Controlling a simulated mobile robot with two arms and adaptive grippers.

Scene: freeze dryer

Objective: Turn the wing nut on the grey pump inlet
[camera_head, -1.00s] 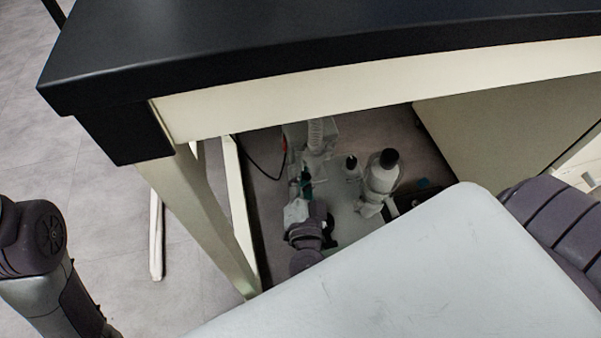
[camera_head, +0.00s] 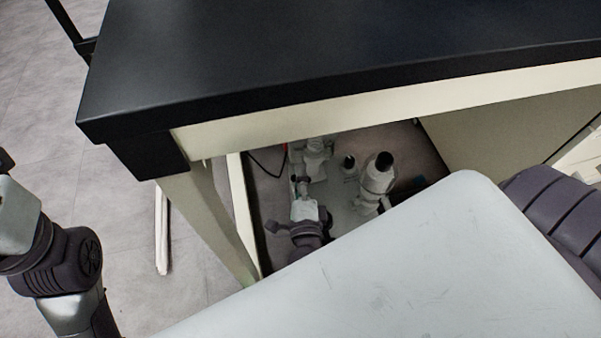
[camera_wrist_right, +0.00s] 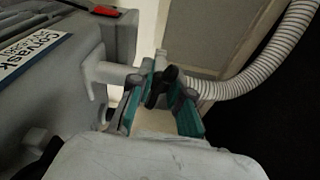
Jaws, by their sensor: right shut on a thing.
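In the right wrist view, the grey pump (camera_wrist_right: 60,80) fills the left side, and its pale inlet pipe (camera_wrist_right: 112,73) leads toward my fingers. A dark wing nut (camera_wrist_right: 160,86) sits at the inlet joint, between the teal-padded fingers of my right gripper (camera_wrist_right: 160,92). The right gripper is shut on it; the fingers partly hide the joint behind. In the head view my right gripper (camera_head: 301,184) is small, under the bench beside the pump (camera_head: 316,152), and the nut cannot be made out. Only links of my left arm show at the left edge; its gripper is out of view.
A ribbed hose (camera_wrist_right: 262,68) curves up to the right from the joint. The black-topped bench (camera_head: 330,60) overhangs the pump, with a pale leg (camera_head: 205,215) at the left. A grey fitting with a dark top (camera_head: 378,175) stands right of my gripper.

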